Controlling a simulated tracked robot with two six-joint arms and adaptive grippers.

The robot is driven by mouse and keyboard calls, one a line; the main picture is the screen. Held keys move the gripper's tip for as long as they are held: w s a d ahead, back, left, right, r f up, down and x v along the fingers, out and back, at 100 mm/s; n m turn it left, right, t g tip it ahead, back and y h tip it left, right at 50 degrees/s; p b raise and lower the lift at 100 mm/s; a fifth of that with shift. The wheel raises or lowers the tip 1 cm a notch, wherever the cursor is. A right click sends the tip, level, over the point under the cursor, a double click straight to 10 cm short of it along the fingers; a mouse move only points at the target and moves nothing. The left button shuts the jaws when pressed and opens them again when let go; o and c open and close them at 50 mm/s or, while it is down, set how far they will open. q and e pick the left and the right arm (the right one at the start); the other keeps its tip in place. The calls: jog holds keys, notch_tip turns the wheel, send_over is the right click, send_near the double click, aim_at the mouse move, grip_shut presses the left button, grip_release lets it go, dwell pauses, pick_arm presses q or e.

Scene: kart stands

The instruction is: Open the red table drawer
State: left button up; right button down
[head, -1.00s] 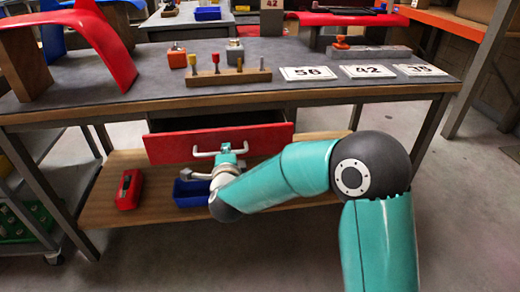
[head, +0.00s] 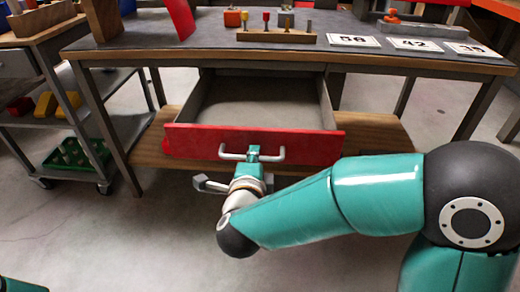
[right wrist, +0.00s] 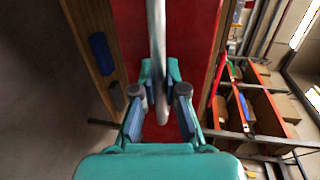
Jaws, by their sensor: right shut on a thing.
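The red table drawer (head: 315,147) stands well out from under the grey-topped table (head: 345,57), and its bare interior (head: 255,102) shows as empty. Its pale bar handle (head: 279,156) is on the red front. My right gripper (head: 253,153) is shut on the handle near its middle. In the right wrist view, the handle (right wrist: 158,50) runs between the fingers of my right gripper (right wrist: 160,103), with the red front (right wrist: 192,45) behind it. My left gripper is out of view.
Number cards (head: 415,44) and a wooden peg block (head: 275,37) lie on the tabletop. A wooden lower shelf (head: 380,130) is under the drawer. A cart with a green crate (head: 75,155) stands at the left. The floor in front is clear.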

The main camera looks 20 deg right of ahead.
jog(key=shift+s+a, duration=0.1)
jog(key=shift+a, duration=0.05)
jog(key=c, duration=1.3)
grip_release()
jog(key=shift+o, duration=0.5)
jog(key=v, duration=1.2)
